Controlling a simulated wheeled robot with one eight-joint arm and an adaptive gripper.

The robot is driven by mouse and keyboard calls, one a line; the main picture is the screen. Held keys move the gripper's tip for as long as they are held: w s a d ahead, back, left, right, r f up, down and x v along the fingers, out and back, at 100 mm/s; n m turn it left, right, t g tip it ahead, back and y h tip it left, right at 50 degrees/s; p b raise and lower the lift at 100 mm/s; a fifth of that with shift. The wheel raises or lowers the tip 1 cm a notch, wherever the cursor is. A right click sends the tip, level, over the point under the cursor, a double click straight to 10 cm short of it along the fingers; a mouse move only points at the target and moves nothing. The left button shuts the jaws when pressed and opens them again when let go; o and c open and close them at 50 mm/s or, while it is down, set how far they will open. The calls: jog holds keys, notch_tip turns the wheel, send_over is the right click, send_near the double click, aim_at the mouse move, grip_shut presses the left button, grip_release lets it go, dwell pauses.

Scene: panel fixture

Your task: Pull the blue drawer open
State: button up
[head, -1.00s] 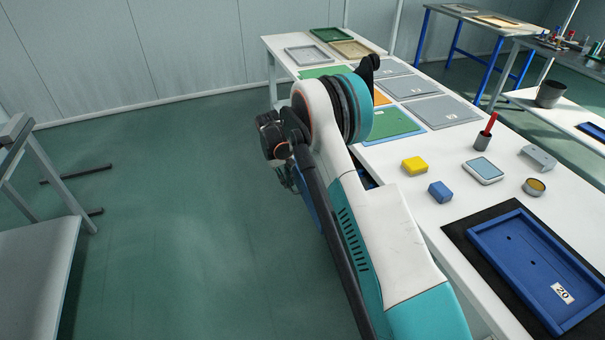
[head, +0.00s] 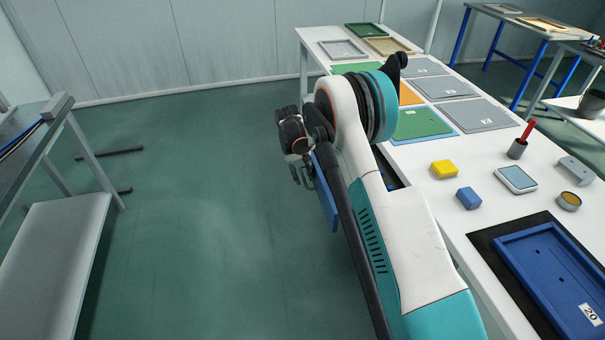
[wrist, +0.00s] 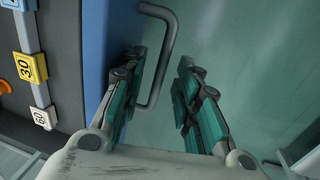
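The blue drawer (head: 327,190) shows its blue front in the head view, just left of my arm at the table's near side. In the wrist view the drawer front (wrist: 94,60) is a blue strip with a grey bar handle (wrist: 168,50) standing out from it. My gripper (wrist: 162,92) is open. Its left finger is on the drawer side of the handle bar and its right finger is on the outer side, with a gap to the bar. My arm hides most of the drawer in the head view, so how far out it stands is hard to tell.
A dark panel with a yellow "30" tag (wrist: 32,68) and a white "60" tag (wrist: 43,118) lies left of the drawer front. A white table (head: 440,215) holds blocks and trays. The green floor (head: 210,220) left of my arm is clear, up to a grey bench (head: 60,250).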

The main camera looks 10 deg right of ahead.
notch_tip(320, 180, up, 12)
jog(key=a, duration=0.2)
dwell(0.4)
jog(key=shift+a+f, duration=0.1)
jog(key=s+d+r+t+y, duration=0.1)
jog(key=s+d+r+t, duration=0.2)
jog(key=s+r, duration=1.7)
jog(key=s+d+t+y, duration=0.1)
jog(key=s+t, duration=0.3)
jog(key=s, duration=1.8)
jog(key=shift+s+d+f+m, duration=0.25)
jog(key=shift+d+f+m, duration=0.05)
jog(key=shift+d, duration=0.05)
